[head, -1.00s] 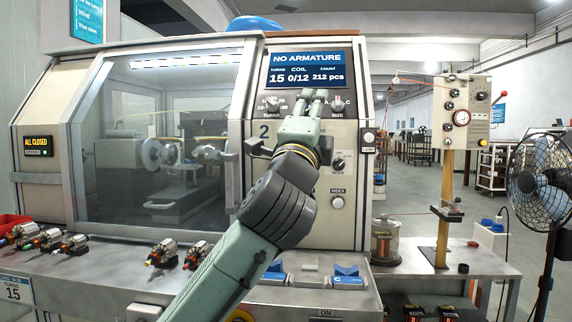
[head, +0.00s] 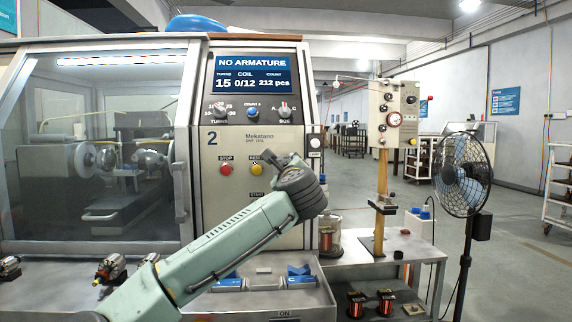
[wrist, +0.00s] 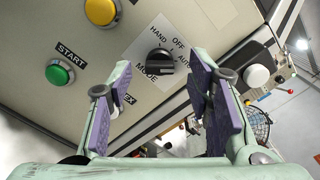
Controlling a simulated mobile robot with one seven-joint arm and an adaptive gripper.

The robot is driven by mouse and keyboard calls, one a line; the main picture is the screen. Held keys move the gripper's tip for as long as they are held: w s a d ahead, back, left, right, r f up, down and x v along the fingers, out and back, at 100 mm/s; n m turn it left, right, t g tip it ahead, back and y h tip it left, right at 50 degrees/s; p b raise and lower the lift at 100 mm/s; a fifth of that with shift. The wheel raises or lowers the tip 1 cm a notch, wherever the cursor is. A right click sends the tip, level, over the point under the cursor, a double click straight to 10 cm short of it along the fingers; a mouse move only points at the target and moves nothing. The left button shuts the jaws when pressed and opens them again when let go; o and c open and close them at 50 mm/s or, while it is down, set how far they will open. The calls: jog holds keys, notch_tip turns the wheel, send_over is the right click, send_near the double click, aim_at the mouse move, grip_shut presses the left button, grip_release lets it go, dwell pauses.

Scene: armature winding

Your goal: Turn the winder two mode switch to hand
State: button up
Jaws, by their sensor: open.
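The mode switch (wrist: 160,61) is a black knob on a pale plate marked HAND, OFF and AUTO, on the front panel of winder two (head: 232,150). I cannot tell surely which mark it points to. My gripper (wrist: 158,84) is open and empty. In the wrist view its purple-padded fingers stand on either side of the knob's line, with the knob beyond the tips and seemingly apart from them. In the head view my wrist hides the switch and most of the gripper.
Near the switch are the green START button (wrist: 60,73), a yellow button (wrist: 103,12) and a white round button (wrist: 256,76). The red STOP button (head: 226,169) is on the panel's left. A fan (head: 462,175) and a bench (head: 390,247) stand to the right.

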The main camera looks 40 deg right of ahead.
jog(key=shift+x, duration=1.05)
grip_shut()
